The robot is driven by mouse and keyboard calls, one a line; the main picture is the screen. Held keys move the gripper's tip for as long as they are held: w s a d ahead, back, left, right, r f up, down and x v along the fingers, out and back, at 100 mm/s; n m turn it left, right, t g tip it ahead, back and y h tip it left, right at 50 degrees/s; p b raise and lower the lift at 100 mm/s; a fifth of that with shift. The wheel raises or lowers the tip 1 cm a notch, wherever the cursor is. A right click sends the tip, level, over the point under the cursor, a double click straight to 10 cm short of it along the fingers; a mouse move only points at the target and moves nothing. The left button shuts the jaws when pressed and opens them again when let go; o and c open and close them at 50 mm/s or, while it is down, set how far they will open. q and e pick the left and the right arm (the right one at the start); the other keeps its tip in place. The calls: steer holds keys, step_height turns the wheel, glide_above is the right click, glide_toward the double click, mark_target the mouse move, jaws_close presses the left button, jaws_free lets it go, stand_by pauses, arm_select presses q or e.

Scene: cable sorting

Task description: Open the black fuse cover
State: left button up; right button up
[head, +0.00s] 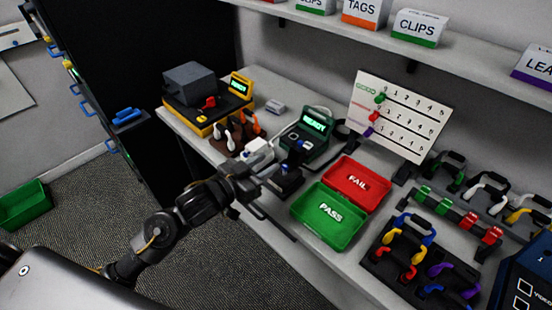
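A small black box-shaped part (286,181) sits at the bench's front edge, in front of the green tester (318,123) with its lit READY display. It may be the black fuse cover, but it is too small and dark to tell its lid or hinge. My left gripper (261,190) reaches in from the lower left and is just left of this black part. Its fingers look spread apart, with nothing seen between them. I cannot tell if a finger touches the black part. My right gripper is out of view.
A white connector (258,150) and a brown rack (236,133) of cables stand behind the gripper. A yellow-based machine (205,105) is at the back left. Red FAIL (358,183) and green PASS (329,215) trays lie to the right. Cable racks fill the far right.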

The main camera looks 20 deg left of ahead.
arm_select(q)
steer(key=shift+s+a+r, duration=0.1)
steer(key=shift+s+a, duration=0.2)
steer(key=shift+s, duration=0.35)
